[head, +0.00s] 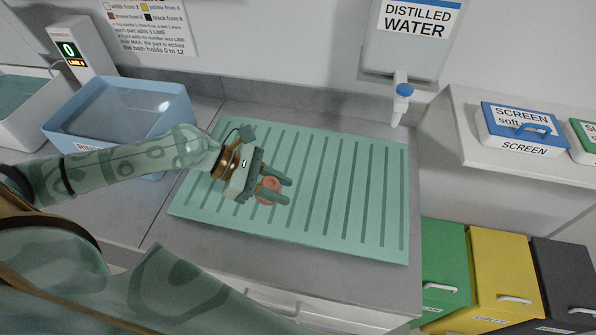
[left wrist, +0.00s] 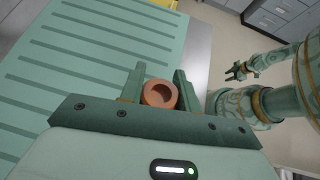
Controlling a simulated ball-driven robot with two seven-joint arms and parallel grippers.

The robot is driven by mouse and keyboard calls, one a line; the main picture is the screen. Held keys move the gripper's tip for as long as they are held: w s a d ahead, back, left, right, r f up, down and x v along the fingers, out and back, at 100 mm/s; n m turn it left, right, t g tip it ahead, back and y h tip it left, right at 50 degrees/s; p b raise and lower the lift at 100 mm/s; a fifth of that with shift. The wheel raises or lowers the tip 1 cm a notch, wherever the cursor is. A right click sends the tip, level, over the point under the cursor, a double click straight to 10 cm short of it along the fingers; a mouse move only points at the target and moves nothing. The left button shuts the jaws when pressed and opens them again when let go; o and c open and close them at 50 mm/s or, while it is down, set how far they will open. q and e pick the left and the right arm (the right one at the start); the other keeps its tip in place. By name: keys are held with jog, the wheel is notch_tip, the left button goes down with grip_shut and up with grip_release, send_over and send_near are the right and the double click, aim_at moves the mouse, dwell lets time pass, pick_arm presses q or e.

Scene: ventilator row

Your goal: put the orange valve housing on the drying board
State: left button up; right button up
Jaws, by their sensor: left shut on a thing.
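The orange valve housing (head: 269,190) is a small round cup-like part with a hollow centre; it also shows in the left wrist view (left wrist: 160,94). My left gripper (head: 287,191) is shut on it, with one finger on each side. It is over the left-middle part of the green ribbed drying board (head: 335,190). I cannot tell whether the housing touches the board. In the left wrist view my right gripper (left wrist: 238,72) is off to the right, away from the board, with its fingers apart and nothing between them.
A blue rinse tub (head: 125,105) stands left of the board, beside a white bath (head: 25,110). A distilled water tank (head: 415,40) with a blue-topped tap (head: 403,92) hangs behind. Screen boxes (head: 520,128) sit on the right shelf above coloured bins (head: 505,270). The board's right part is clear.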

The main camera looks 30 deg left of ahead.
pick_arm(q)
jog(key=w+a+r+n+t+y, duration=0.1)
jog(key=w+a+r+n+t, duration=0.2)
jog(key=a+n+t, duration=0.4)
jog(key=m+b, duration=0.1)
send_over(304, 172)
jog(key=s, duration=0.1)
jog(key=shift+y, duration=0.3)
jog(key=f, duration=0.8)
jog(key=shift+s+a+f, duration=0.15)
jog(key=shift+a+f, duration=0.1)
jog(key=shift+a, duration=0.05)
jog(key=shift+w+d+f, duration=0.15)
jog(key=shift+w+f, duration=0.15)
jog(key=shift+f, duration=0.05)
jog(key=f, duration=0.1)
jog(key=f+b, duration=0.2)
jog(key=shift+w+d+f, duration=0.15)
jog(key=shift+w+f, duration=0.1)
jog(key=shift+f, duration=0.15)
jog(key=shift+r, duration=0.1)
